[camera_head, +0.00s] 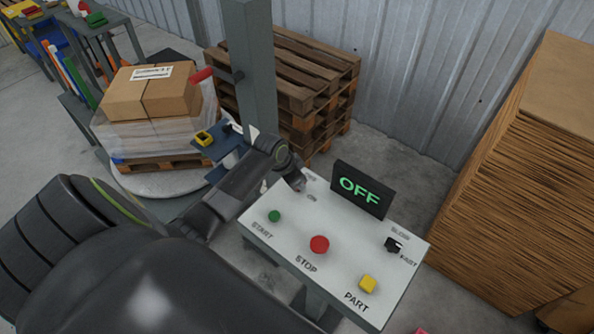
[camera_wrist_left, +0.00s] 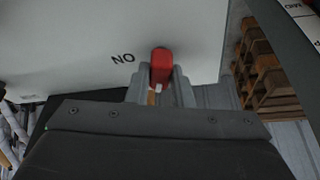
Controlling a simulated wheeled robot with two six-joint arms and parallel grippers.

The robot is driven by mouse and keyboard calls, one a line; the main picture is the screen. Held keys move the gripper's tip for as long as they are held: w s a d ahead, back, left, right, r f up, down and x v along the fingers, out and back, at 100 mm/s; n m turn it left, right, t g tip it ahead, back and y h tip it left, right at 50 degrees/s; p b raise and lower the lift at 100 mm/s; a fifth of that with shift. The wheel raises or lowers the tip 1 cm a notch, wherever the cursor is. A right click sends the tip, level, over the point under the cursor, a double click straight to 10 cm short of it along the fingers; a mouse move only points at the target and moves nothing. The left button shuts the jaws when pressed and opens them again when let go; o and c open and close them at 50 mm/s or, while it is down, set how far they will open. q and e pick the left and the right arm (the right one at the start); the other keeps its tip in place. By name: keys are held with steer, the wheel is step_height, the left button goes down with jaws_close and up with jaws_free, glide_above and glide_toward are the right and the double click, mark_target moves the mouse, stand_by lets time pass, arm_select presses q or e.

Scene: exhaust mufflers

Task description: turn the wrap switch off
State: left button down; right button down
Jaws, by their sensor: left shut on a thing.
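A pale control panel (camera_head: 285,232) stands in front of me with a black display (camera_head: 362,189) that reads OFF in green. The wrap switch, a red knob (camera_wrist_left: 161,63), sits on the panel beside the label ON in the left wrist view. My left gripper (camera_wrist_left: 162,84) is shut on the red knob, one finger on each side. In the head view my left gripper (camera_head: 298,184) is at the panel's far left corner and hides most of the switch. My right gripper is not in view.
The panel also bears a green START button (camera_head: 274,216), a red STOP button (camera_head: 319,244), a yellow PART button (camera_head: 367,284) and a black selector (camera_head: 393,244). A wrapped load with a cardboard box (camera_head: 150,95) stands at left. Wooden pallets (camera_head: 300,75) are behind.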

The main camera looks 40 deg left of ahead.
arm_select(q)
steer(key=shift+d+r+n+t+y, duration=0.1)
steer(key=shift+n+t+y, duration=0.4)
steer(key=shift+n, duration=1.2)
steer(key=shift+y, duration=0.3)
steer(key=c, duration=1.3)
jaws_free()
steer(key=shift+s+r, duration=0.15)
steer(key=shift+r, duration=0.15)
steer(key=v, duration=0.5)
steer(key=b+v, duration=0.1)
steer(key=v, duration=0.5)
steer(key=b+v, duration=0.1)
steer(key=v, duration=0.4)
steer(key=shift+r, duration=0.45)
